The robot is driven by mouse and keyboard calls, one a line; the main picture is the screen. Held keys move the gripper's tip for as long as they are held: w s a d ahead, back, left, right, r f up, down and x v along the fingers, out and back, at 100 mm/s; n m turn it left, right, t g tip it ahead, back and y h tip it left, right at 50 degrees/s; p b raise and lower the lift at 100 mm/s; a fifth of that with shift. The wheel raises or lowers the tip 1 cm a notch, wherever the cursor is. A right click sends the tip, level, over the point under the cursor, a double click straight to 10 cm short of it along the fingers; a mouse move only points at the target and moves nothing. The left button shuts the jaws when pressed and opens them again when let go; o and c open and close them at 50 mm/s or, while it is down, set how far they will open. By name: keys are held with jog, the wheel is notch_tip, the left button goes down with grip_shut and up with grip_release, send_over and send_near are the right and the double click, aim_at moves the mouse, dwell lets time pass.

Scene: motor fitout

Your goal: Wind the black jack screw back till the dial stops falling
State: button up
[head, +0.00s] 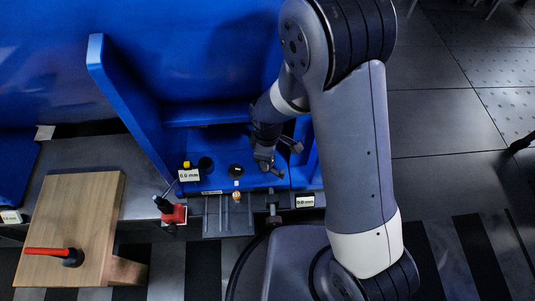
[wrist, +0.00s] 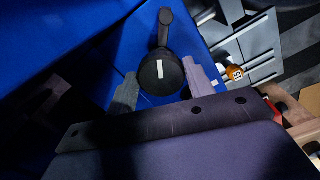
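The black jack screw (wrist: 160,76) shows in the wrist view as a round black head with a white line on it and a crank arm reaching up. My gripper (wrist: 160,82) is open, one finger on each side of the head. I cannot tell whether either finger touches it. In the head view my gripper (head: 275,162) is over the blue bed, and it hides the screw's head. One dial readout (head: 189,175) at the left appears to read 0.0 mm. A second readout (head: 305,200) stands at the right, its digits too small to be sure of.
A blue upright plate (head: 130,105) stands left of my gripper. A grey slotted plate (head: 228,218) lies in front, with an orange tagged piece (head: 236,196) at its back edge. A red block (head: 175,215) and a wooden board with a red-handled tool (head: 48,252) are at left.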

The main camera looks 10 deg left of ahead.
jog(key=o, duration=0.5)
jog(key=shift+c, duration=0.2)
jog(key=shift+r, duration=0.1)
notch_tip(320, 180, up, 7)
jog(key=p, duration=0.2)
jog(key=shift+r+p, duration=0.2)
jog(key=shift+p, duration=0.15)
dwell(1.2)
